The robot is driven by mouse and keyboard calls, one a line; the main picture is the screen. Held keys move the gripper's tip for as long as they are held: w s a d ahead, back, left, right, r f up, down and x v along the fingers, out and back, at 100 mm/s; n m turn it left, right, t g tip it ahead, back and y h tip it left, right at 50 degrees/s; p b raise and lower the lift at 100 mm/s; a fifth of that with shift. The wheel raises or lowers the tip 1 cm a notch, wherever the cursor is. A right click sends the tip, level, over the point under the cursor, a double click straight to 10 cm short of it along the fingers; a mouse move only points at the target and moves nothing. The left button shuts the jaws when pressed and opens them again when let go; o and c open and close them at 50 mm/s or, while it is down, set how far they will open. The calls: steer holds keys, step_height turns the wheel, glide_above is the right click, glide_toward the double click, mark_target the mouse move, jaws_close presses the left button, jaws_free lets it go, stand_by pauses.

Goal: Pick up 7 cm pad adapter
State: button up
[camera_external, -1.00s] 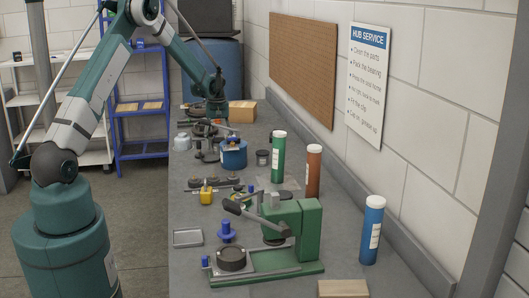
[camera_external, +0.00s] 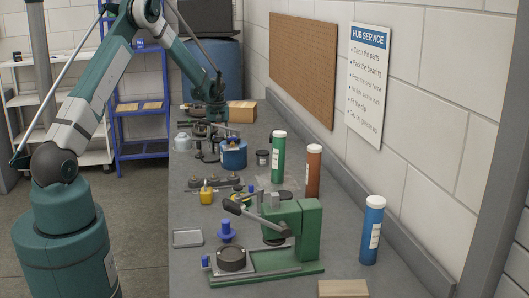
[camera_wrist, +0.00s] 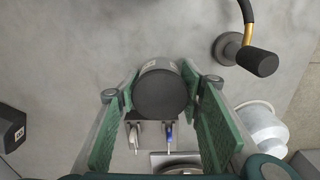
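In the wrist view a dark round cylinder (camera_wrist: 160,92) with a small pale label on its side lies between the two green fingers of my gripper (camera_wrist: 161,75). It looks like the pad adapter, but I cannot read its size. The fingers are spread, one at each side of it, and their tips come close to its edges. I cannot tell whether they touch or hold it. In the external view my gripper is over the far part of the bench, small and mixed with dark parts; the adapter cannot be made out there.
In the wrist view a black-handled tool (camera_wrist: 259,61) is right of my gripper, a white jar (camera_wrist: 262,128) lower right, and a labelled dark block (camera_wrist: 10,128) at left. The green press (camera_external: 308,232) and blue tube (camera_external: 372,230) stand nearer on the bench (camera_external: 190,270).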

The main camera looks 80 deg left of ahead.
mark_target(218, 139)
steer(key=shift+c, duration=1.4)
steer(key=shift+r, duration=0.15)
steer(key=shift+r, duration=4.9)
